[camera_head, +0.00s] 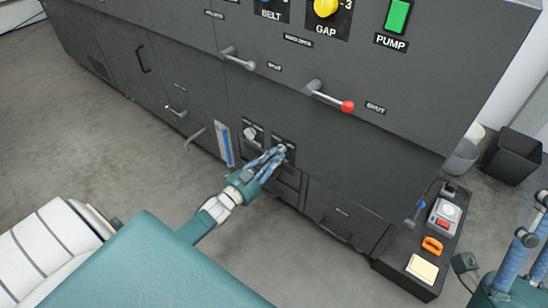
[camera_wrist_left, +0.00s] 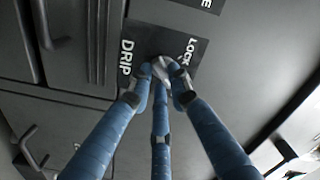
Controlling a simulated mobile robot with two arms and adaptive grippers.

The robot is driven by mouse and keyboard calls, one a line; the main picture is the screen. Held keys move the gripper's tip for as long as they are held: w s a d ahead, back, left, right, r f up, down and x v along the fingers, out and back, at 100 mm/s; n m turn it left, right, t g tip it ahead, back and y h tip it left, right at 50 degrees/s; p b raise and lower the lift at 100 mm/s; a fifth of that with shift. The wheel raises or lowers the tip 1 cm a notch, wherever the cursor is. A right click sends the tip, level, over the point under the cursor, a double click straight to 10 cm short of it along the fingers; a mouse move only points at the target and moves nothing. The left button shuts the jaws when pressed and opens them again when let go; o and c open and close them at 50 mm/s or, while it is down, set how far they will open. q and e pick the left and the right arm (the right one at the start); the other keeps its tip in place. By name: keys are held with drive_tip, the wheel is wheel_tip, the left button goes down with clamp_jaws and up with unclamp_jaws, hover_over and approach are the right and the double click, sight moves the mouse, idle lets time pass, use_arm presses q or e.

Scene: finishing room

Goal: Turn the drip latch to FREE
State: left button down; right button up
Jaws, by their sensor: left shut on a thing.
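The drip latch is a small pale metal knob on a black plate low on the dark machine front, largely covered by my fingers. In the left wrist view the latch (camera_wrist_left: 162,66) sits between the fingertips, with DRIP on the plate (camera_wrist_left: 140,40) to its left and LOCK to its upper right. I cannot read FREE or make out where the latch points. My left gripper (camera_head: 279,151) is shut on the latch; its three blue fingers also show in the left wrist view (camera_wrist_left: 161,76). Part of my right gripper (camera_head: 515,262) shows at the lower right, cut off by the edge.
A similar knob (camera_head: 251,133) and a blue-striped gauge (camera_head: 224,145) are just left of the latch. Two levers, one grey-tipped (camera_head: 238,59) and one red-tipped (camera_head: 331,97), stick out above. A dark shelf (camera_head: 394,262) with small items stands at the right. The floor at left is clear.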

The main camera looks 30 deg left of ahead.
idle(0.5)
use_arm(q)
drive_tip(key=c, duration=1.6)
unclamp_jaws()
drive_tip(key=shift+s, duration=0.1)
drive_tip(key=s, duration=1.2)
drive_tip(key=shift+a, duration=0.4)
